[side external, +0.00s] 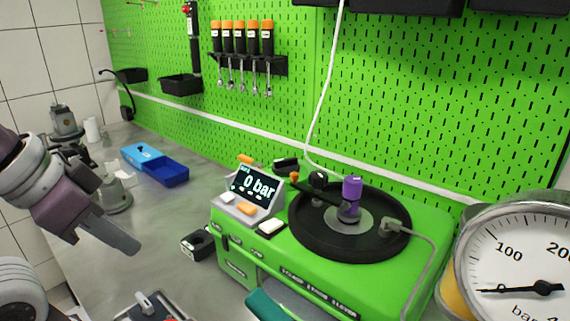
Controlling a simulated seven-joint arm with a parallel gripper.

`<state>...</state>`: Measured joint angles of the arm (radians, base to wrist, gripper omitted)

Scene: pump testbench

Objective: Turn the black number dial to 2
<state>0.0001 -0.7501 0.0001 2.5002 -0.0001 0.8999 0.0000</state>
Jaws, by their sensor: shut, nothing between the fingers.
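My gripper (122,238) is at the left, above the grey bench, pointing down and to the right. Its fingers are together with nothing between them. I cannot pick out a black dial with readable numbers. A small black box with a pale face (198,244) sits on the bench to the right of my gripper, apart from it. Any markings on either are too small to read.
A display reading "0 bar" (257,185) and a black round plate (308,233) with a purple-topped part (352,188) are on the green bench. A large pressure gauge (520,265) fills the right foreground. A blue tray (170,172) lies behind my gripper. Bench space between is clear.

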